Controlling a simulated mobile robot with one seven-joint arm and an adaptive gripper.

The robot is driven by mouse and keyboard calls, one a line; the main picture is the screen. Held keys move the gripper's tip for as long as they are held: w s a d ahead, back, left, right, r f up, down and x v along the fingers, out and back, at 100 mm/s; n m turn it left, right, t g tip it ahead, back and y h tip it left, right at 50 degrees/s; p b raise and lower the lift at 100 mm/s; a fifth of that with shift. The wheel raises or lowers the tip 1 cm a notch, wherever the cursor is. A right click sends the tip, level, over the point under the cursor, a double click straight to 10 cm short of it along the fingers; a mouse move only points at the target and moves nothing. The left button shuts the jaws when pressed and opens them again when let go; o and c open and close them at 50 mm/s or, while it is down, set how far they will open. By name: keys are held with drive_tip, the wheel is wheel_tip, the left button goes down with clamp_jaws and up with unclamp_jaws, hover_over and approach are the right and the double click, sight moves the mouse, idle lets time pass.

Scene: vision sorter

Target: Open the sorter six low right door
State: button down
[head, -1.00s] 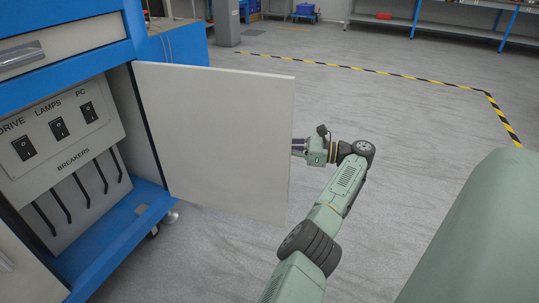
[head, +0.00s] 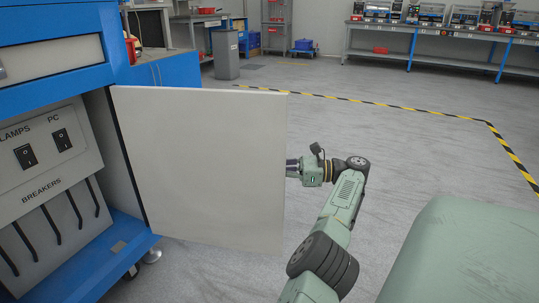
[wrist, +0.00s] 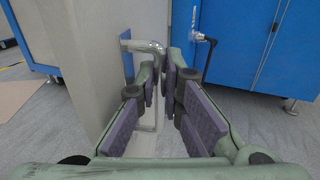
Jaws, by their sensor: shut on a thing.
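The low right door (head: 205,165) of the blue sorter stands wide open in the head view, its panel swung out from the cabinet. The compartment behind it shows. My gripper (head: 293,168) is at the door's free edge, partly hidden behind the panel. In the wrist view the door (wrist: 92,60) fills the left side, and a metal bar handle (wrist: 146,46) stands out from it. My gripper (wrist: 166,75) is shut on the handle there. The fingers hide part of the bar.
The open compartment holds a switch panel (head: 75,140) marked LAMPS and PC, with several breaker levers below. A blue cabinet (wrist: 240,45) stands beyond the gripper in the wrist view. Shelving (head: 380,50) is at the back. Grey floor (head: 400,150) right of the door is clear.

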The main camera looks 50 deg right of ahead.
drive_tip(key=shift+w+a, duration=0.2)
drive_tip(key=shift+w, duration=0.1)
drive_tip(key=c, duration=2)
unclamp_jaws()
drive_tip(key=shift+w+a, duration=0.1)
drive_tip(key=shift+o, duration=1.4)
drive_tip(key=shift+s, duration=0.2)
drive_tip(key=shift+d, duration=0.2)
drive_tip(key=shift+r, duration=0.1)
